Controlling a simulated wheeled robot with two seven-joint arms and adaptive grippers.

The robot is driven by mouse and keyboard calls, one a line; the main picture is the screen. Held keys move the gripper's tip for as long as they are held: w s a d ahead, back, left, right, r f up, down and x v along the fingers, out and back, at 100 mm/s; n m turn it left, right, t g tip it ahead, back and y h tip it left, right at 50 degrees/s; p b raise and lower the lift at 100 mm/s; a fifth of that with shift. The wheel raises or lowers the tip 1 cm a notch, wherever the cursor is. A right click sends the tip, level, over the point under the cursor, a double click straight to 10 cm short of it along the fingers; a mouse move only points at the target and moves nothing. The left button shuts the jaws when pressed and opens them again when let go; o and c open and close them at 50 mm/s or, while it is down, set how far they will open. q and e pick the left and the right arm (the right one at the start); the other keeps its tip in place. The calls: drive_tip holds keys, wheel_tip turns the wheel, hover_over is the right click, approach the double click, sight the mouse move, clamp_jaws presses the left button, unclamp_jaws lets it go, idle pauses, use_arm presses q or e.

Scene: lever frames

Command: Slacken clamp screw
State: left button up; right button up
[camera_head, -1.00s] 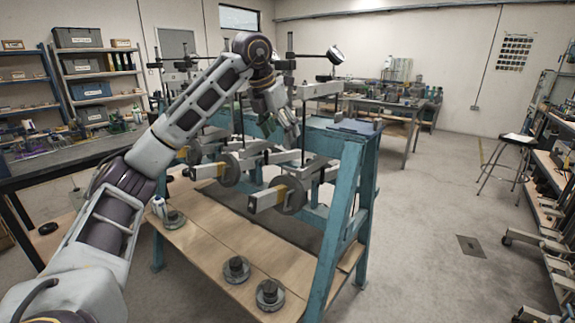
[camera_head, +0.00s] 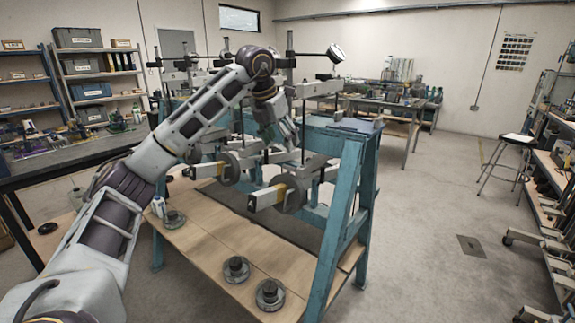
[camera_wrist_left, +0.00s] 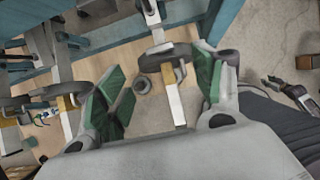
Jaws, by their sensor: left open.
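My left gripper (camera_head: 279,140) hangs over the blue lever frame (camera_head: 352,195), above the lever arms. In the left wrist view its green-padded jaws (camera_wrist_left: 160,90) are spread apart with nothing held between them. Between and beyond them lies a pale lever arm (camera_wrist_left: 173,103) with a yellow band and a dark round weight (camera_wrist_left: 152,62). In the head view the nearest lever arm (camera_head: 263,198) carries a dark disc weight (camera_head: 293,195). No clamp screw can be told apart at this size.
Loose dark weights (camera_head: 270,293) stand on the wooden lower shelf (camera_head: 210,245) of the frame. More lever arms lie to the left. A dark bench (camera_head: 70,165) stands at left, and the floor at right (camera_head: 430,250) is clear near the frame.

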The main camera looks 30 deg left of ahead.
use_arm(q)
drive_tip(key=b, duration=0.1)
hover_over(287, 175)
drive_tip(key=f, duration=0.7)
drive_tip(key=shift+s+f, duration=0.15)
drive_tip(key=shift+s, duration=0.05)
drive_tip(key=shift+x, duration=0.85)
use_arm(e)
drive_tip(key=r, duration=0.1)
drive_tip(key=w+a+r, duration=0.1)
drive_tip(key=r, duration=0.2)
drive_tip(key=shift+w+a+r, duration=0.3)
drive_tip(key=shift+w, duration=0.1)
use_arm(q)
drive_tip(key=c, duration=1)
use_arm(e)
drive_tip(key=shift+s+f, duration=0.25)
drive_tip(key=shift+s, duration=0.1)
